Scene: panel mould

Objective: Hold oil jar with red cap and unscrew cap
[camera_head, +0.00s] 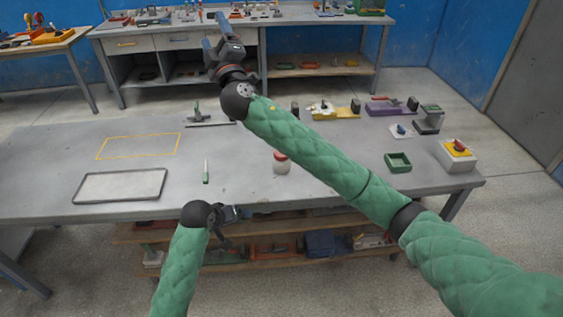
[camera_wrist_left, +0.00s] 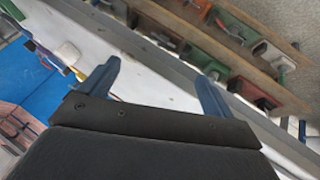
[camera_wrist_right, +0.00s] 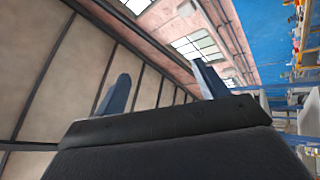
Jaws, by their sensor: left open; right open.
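The oil jar (camera_head: 281,167) stands upright on the grey workbench, near the middle of its front half. Its red cap (camera_head: 280,155) is on top. In the head view the right forearm passes just beside it and may hide part of it. My right gripper (camera_head: 216,45) is raised high over the back of the bench, open and empty, and its wrist view (camera_wrist_right: 160,85) shows walls and windows. My left gripper (camera_head: 238,213) is at the bench's front edge, left of and nearer than the jar. It is open and empty in the left wrist view (camera_wrist_left: 160,85).
A lower shelf (camera_head: 290,250) holds several items. The bench's left half is mostly clear.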

